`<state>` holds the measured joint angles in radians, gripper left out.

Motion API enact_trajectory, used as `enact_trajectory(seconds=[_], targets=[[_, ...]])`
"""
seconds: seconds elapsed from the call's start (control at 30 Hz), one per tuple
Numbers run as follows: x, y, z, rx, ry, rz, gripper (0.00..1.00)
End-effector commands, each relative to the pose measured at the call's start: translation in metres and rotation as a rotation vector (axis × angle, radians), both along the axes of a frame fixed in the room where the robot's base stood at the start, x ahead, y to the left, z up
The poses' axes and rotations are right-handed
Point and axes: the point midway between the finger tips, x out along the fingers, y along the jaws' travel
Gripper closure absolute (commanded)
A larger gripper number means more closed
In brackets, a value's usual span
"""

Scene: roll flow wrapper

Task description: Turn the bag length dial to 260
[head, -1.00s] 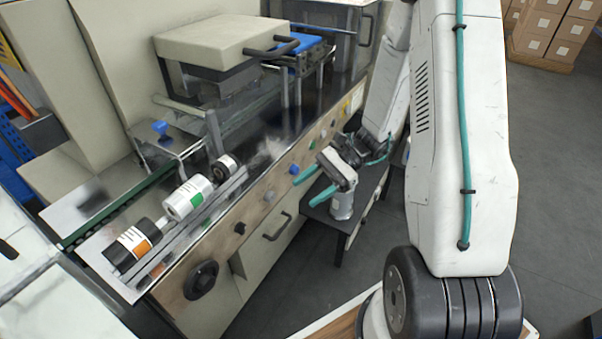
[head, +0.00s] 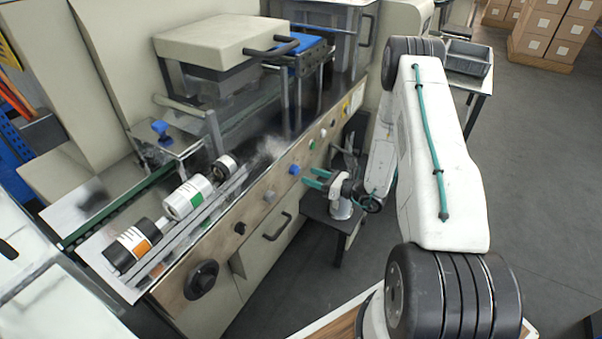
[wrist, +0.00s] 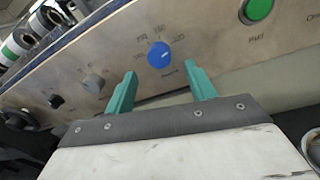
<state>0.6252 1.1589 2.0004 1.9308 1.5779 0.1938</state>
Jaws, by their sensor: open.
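The blue dial (wrist: 159,55) is on the machine's slanted front panel, with small printed numbers around it that are too small to read surely. In the head view the blue dial (head: 294,169) sits on the wooden-coloured panel. My gripper (wrist: 160,88) is open and empty, its two teal fingers pointing at the panel. The dial lies ahead of the fingertips, roughly between their lines, and does not appear to be touched. In the head view my gripper (head: 312,178) is just right of and below the dial.
On the panel, a grey knob (wrist: 93,83) and a black knob (wrist: 56,101) lie left of the dial, and a green button (wrist: 257,10) lies right. Film rolls (head: 188,197) lie above the panel. A small dark table (head: 335,217) stands below my gripper.

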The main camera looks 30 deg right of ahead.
Motion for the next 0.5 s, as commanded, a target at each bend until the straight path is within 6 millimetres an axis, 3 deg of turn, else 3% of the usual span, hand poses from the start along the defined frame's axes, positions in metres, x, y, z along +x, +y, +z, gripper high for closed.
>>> enact_trajectory(seconds=[0.2, 0.5], targets=[[0.029, 0.020, 0.000, -0.002, 0.000, 0.004, 0.45], [0.042, 0.029, 0.000, -0.001, 0.000, 0.002, 0.45]])
